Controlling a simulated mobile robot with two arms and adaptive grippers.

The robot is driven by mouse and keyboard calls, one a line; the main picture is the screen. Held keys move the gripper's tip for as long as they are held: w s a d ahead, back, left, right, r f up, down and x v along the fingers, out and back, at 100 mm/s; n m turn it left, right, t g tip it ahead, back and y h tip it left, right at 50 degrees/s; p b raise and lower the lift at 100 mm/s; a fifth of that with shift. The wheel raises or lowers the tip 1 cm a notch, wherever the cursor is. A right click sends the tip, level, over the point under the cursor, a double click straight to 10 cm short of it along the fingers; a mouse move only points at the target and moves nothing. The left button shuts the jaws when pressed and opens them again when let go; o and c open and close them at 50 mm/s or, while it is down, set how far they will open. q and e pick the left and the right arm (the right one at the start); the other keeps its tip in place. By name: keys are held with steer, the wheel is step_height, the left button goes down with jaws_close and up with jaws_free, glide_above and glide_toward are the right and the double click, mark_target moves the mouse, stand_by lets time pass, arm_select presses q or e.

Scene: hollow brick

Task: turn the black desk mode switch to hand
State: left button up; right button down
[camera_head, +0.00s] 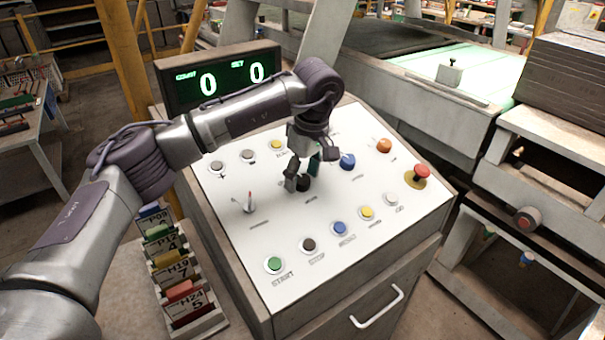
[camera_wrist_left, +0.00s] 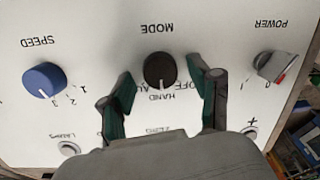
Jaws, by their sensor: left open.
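The black mode switch (camera_wrist_left: 160,70) is a round knob on the white desk panel (camera_head: 318,228). In the wrist view, MODE, HAND and OFF labels show upside down around it; another label is partly hidden. I cannot tell surely which label it points at. In the head view the black switch (camera_head: 303,183) is partly hidden by my left gripper (camera_head: 309,169). My left gripper (camera_wrist_left: 160,76) is open, with one green-padded finger on each side of the knob. The pads look close to it; I cannot tell whether they touch. My right gripper is not in view.
The blue speed knob (camera_wrist_left: 45,79) and the grey power switch (camera_wrist_left: 277,66) flank the mode switch. A red mushroom button (camera_head: 421,172) stands at the panel's right. Several push buttons line the front. A display (camera_head: 218,77) reading 0 and 0 stands behind; a card rack (camera_head: 179,270) is at left.

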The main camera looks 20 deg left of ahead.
arm_select(q)
steer(key=shift+r, duration=0.15)
step_height(320, 180, up, 12)
steer(key=d, duration=0.1)
steer(key=shift+s+d+f, duration=0.2)
steer(key=shift+s+d, duration=0.05)
steer(key=shift+d, duration=0.1)
